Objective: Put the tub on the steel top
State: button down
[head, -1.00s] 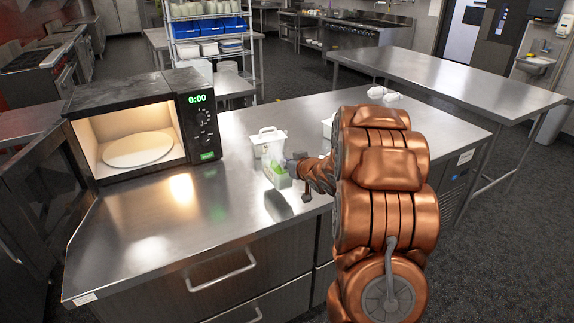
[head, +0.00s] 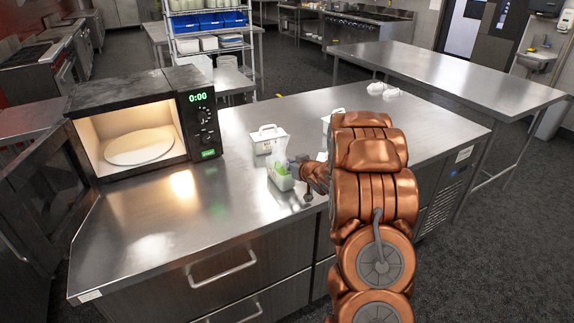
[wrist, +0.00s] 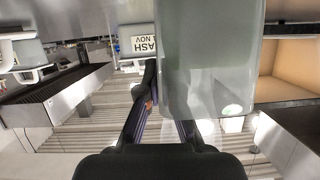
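The tub (head: 281,181) is a pale, translucent container with a green patch, near the front edge of the steel top (head: 232,215). In the wrist view the tub (wrist: 208,55) fills the upper middle, close to the camera, with a small green mark near its lower edge. My gripper (head: 300,164) is at the tub's right side. In the wrist view one finger lies against the tub's left edge; the other is mostly hidden behind the tub. The gripper appears shut on the tub's side. Whether the tub's base touches the top is unclear.
A white lidded tub (head: 268,142) with a handle stands just behind; another (head: 327,122) is partly hidden by my arm. An open, lit microwave (head: 140,115) stands at left. White items (head: 382,90) lie at the far right. The steel top between microwave and front edge is clear.

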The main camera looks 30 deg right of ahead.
jog(key=shift+f, duration=0.1)
jog(key=c, duration=1.8)
grip_release()
jog(key=o, duration=0.5)
jog(key=shift+s, duration=0.15)
jog(key=shift+b+v, duration=1.1)
jog(key=shift+v, duration=4.85)
